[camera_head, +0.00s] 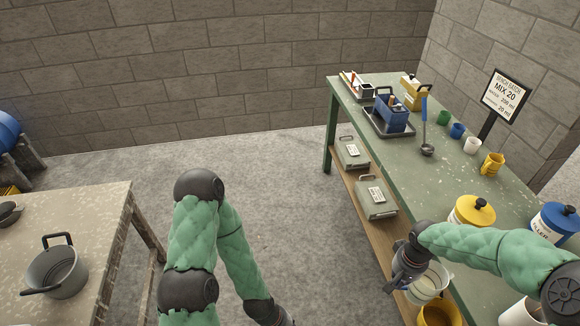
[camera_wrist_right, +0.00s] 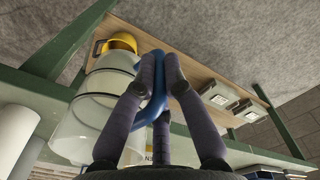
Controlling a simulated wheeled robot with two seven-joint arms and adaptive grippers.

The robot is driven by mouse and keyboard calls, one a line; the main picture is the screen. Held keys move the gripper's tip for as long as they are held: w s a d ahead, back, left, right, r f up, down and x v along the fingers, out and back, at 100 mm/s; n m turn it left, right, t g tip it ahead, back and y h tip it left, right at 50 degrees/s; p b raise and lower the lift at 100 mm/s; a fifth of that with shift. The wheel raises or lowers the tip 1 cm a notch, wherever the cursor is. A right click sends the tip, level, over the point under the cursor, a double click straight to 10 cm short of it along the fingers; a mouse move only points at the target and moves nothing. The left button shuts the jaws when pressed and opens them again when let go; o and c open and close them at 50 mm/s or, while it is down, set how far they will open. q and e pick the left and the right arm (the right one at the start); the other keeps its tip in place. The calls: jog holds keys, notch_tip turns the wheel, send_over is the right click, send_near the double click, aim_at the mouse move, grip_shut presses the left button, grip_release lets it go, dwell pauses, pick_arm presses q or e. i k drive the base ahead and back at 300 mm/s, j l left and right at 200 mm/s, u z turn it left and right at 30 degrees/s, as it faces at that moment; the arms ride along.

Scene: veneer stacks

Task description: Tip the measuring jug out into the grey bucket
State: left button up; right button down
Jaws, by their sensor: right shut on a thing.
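The measuring jug (camera_head: 431,284) is a clear, pale vessel by the front edge of the green bench, at the lower right of the head view. In the right wrist view the jug (camera_wrist_right: 85,128) has a blue handle (camera_wrist_right: 157,107) between my fingers. My right gripper (camera_head: 403,272) is shut on that handle; its fingers also show in the wrist view (camera_wrist_right: 160,75). The grey bucket (camera_head: 62,278) stands on the worn table at left, its dark handle raised. My left gripper (camera_head: 284,320) is cut off at the bottom edge, its fingertips unclear.
The green bench (camera_head: 463,182) holds a yellow-lidded tub (camera_head: 471,211), a blue-lidded tub (camera_head: 554,222), mugs, a ladle and a sign. A yellow bucket (camera_head: 440,315) is below the jug. Floor (camera_head: 285,190) lies open between bench and worn table (camera_head: 95,215).

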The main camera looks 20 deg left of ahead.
aim_at(58, 273)
jog(key=i+j+u, duration=0.1)
jog(key=u, duration=2.3)
jog(key=i+l+u, duration=0.1)
jog(key=u, duration=0.3)
jog(key=l+u, duration=0.2)
jog(key=u, duration=0.2)
jog(key=i+l+u, duration=0.1)
jog(key=l+u, duration=0.15)
jog(key=u, duration=0.15)
jog(key=l+u, duration=0.35)
jog(key=l, duration=0.35)
jog(key=l+u, duration=0.4)
jog(key=l, duration=0.35)
jog(key=i+l, duration=0.15)
jog(key=i+j, duration=0.2)
jog(key=i, duration=0.05)
